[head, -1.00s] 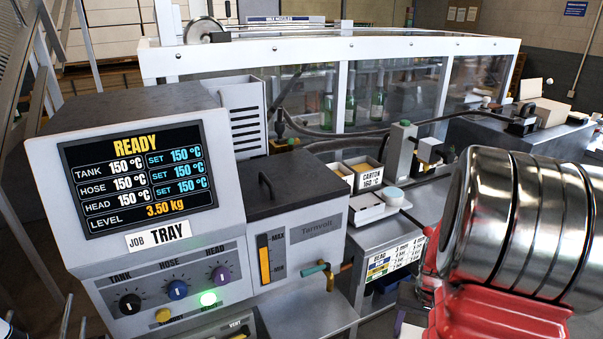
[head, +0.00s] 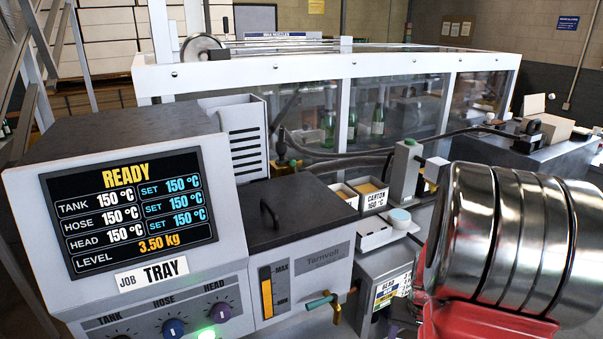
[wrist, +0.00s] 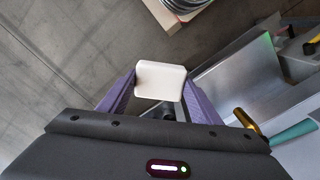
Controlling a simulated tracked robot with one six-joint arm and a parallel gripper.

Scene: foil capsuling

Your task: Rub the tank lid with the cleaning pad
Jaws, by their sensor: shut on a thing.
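The tank lid (head: 305,211) is a dark flat plate with a black bar handle, closed on top of the grey melter tank in the head view. The cleaning pad (wrist: 160,80) is a small cream-white block in the wrist view. My gripper (wrist: 158,88) has purple fingers shut on the pad's two sides, and the pad sticks out beyond them. The pad is over floor in the wrist view, apart from the lid. The gripper and pad do not show in the head view.
A brass valve with a teal handle (head: 321,301) juts from the tank front; the teal handle also shows in the wrist view (wrist: 294,135). The control panel (head: 127,211) stands left of the lid. A white tray (head: 385,233) and two bins lie to its right.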

